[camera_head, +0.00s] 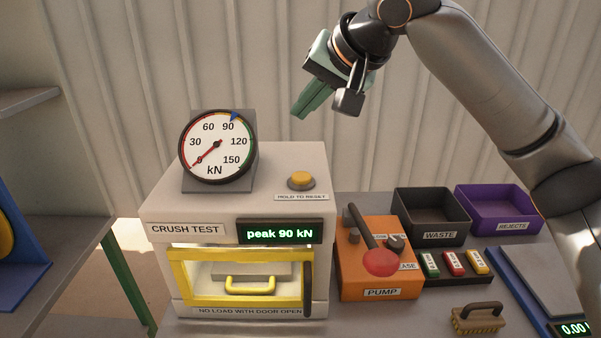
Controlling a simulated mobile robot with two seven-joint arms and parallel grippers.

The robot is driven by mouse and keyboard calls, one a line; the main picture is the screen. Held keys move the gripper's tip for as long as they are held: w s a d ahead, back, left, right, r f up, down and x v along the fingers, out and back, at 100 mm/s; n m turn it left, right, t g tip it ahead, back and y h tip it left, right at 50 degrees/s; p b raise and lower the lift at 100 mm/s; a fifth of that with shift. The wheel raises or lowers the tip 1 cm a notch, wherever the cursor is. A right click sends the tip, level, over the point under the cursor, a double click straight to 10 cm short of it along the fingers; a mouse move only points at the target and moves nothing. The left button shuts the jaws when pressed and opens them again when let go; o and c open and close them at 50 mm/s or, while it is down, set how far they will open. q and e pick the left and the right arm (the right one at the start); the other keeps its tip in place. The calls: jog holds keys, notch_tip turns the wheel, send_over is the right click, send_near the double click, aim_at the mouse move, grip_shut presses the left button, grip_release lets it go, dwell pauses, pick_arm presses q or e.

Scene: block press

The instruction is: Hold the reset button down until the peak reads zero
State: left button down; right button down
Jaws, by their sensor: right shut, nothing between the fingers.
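The yellow reset button (301,179) sits on top of the white crush test press (180,207), above a label reading "HOLD TO RESET". The display (279,233) on the press front reads "peak 90 kN". On the round gauge (217,148) the red needle points near 0 and a blue marker stands near 90. My right gripper (300,112) is shut and empty, with its green fingers pointing down and left. It is above the button and apart from it. My left gripper is not in view.
An orange pump (350,262) with a red-knobbed lever stands right of the press. Behind it are a black waste bin (462,218) and a purple rejects bin (530,208). The press's yellow-framed door (180,283) looks closed.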

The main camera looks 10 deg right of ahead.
jog(key=b, duration=0.7)
send_over(304, 179)
notch_tip(304, 179, down, 7)
jog(key=shift+r, duration=0.1)
jog(key=shift+f+b, duration=0.55)
jog(key=shift+f, duration=0.5)
jog(key=shift+f, duration=0.1)
dwell(0.7)
jog(key=shift+f, duration=0.3)
